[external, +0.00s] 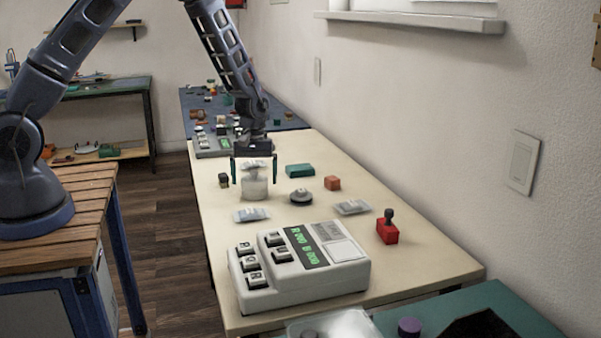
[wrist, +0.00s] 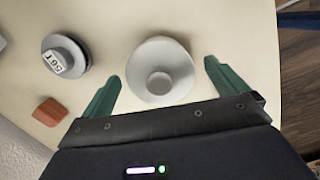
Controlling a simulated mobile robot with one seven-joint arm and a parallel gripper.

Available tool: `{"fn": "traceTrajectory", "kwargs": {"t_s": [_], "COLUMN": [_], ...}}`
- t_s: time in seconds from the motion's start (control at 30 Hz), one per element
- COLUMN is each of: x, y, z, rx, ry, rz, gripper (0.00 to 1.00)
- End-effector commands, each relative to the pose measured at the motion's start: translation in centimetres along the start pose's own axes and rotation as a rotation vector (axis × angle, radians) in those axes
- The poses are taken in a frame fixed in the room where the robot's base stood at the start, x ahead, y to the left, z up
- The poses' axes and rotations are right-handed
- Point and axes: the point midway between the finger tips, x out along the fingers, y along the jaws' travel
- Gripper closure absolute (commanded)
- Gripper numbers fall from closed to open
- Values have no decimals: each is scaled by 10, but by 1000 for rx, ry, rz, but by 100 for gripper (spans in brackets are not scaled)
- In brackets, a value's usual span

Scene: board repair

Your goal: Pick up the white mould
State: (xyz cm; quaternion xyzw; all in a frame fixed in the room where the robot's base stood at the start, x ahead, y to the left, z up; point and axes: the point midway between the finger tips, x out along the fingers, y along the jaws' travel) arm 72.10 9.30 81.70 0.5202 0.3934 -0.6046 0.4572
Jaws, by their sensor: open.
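The white mould (external: 255,188) stands on the beige table, round with a knob on top. It also shows in the wrist view (wrist: 157,82), seen from above. My gripper (external: 255,182) points down over it with its two green fingers spread on either side. In the wrist view my gripper (wrist: 162,70) is open, with the mould between the fingertips and a gap on each side. I cannot tell exactly how far the fingertips are above the table.
Small grey packets (external: 252,215) lie in front. A white keyed device (external: 313,262) and a red-based joystick (external: 387,229) stand nearer the camera.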

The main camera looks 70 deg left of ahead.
Motion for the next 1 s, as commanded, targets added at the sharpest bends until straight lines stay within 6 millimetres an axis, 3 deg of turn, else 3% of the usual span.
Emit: {"fn": "traceTrajectory", "kwargs": {"t_s": [0.13, 0.37, 0.67, 1.0], "x": [18, 20, 20, 14], "y": [0, 0, 0, 0], "z": [0, 0, 0, 0], "rx": [0, 0, 0, 0], "ry": [-1, 0, 0, 1], "rz": [-1, 0, 0, 2], "gripper": [2, 2, 54, 54]}}
